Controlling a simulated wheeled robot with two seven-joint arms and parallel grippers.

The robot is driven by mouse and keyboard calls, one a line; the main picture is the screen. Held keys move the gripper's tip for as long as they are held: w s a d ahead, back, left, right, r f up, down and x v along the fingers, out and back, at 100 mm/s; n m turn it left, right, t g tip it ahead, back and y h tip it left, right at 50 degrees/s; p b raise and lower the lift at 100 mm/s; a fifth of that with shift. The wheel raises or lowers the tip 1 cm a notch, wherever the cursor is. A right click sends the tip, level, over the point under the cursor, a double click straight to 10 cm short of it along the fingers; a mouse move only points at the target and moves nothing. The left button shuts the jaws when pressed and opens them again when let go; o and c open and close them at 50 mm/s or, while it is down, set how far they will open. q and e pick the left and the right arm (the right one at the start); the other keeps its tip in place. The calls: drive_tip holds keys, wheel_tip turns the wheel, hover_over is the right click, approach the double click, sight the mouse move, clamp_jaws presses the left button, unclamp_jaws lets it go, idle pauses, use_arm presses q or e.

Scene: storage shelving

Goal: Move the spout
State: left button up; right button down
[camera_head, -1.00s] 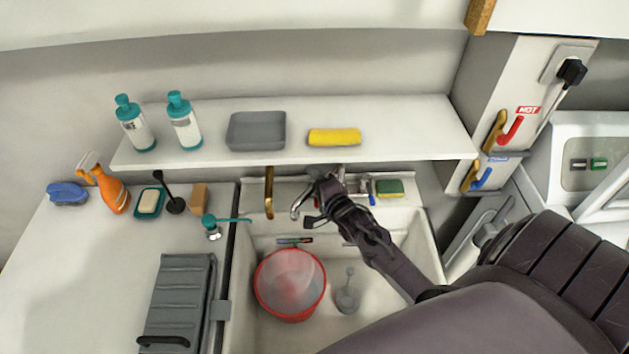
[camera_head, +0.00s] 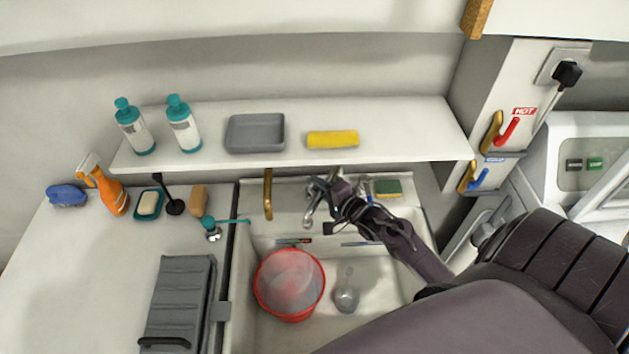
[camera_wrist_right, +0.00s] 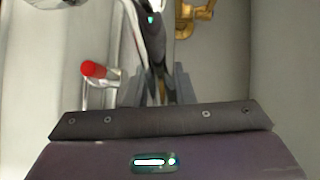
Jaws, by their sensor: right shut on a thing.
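The chrome spout (camera_head: 309,212) of the faucet curves out over the back of the sink, its end pointing down and toward the front. My right gripper (camera_head: 333,190) is at the faucet, just right of the spout's curved end, and is shut on the spout. The gripper covers part of the spout and its base. In the right wrist view the fingers (camera_wrist_right: 157,85) stand on either side of a dark, shiny part, and the grip point is hard to make out. A red-tipped tap handle (camera_wrist_right: 93,69) is left of the fingers. My left gripper is not in view.
A brass pipe (camera_head: 268,194) stands left of the faucet. A green-yellow sponge (camera_head: 388,188) lies to the right. A white shelf (camera_head: 300,160) overhangs the faucet.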

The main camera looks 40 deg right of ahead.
drive_tip(key=s+n+y, duration=0.1)
drive_tip(key=s+d+n+y, duration=0.1)
drive_tip(key=y, duration=0.1)
drive_tip(key=shift+s+d+g, duration=0.1)
drive_tip(key=shift+d+g, duration=0.15)
drive_tip(key=shift+g, duration=0.05)
drive_tip(key=shift+s+d+n+g+y+b, duration=0.5)
drive_tip(key=shift+s+n+y, duration=0.1)
drive_tip(key=shift+n+y, duration=0.35)
drive_tip(key=shift+s+d+n+g+y+b, duration=0.5)
drive_tip(key=shift+n+y, duration=0.35)
drive_tip(key=shift+y, duration=0.2)
drive_tip(key=shift+s, duration=0.1)
drive_tip(key=c, duration=1.2)
unclamp_jaws()
drive_tip(key=shift+c, duration=0.2)
drive_tip(key=v, duration=0.7)
drive_tip(key=shift+s+d+b, duration=0.25)
drive_tip(key=shift+b, duration=0.15)
drive_tip(key=shift+r, duration=0.1)
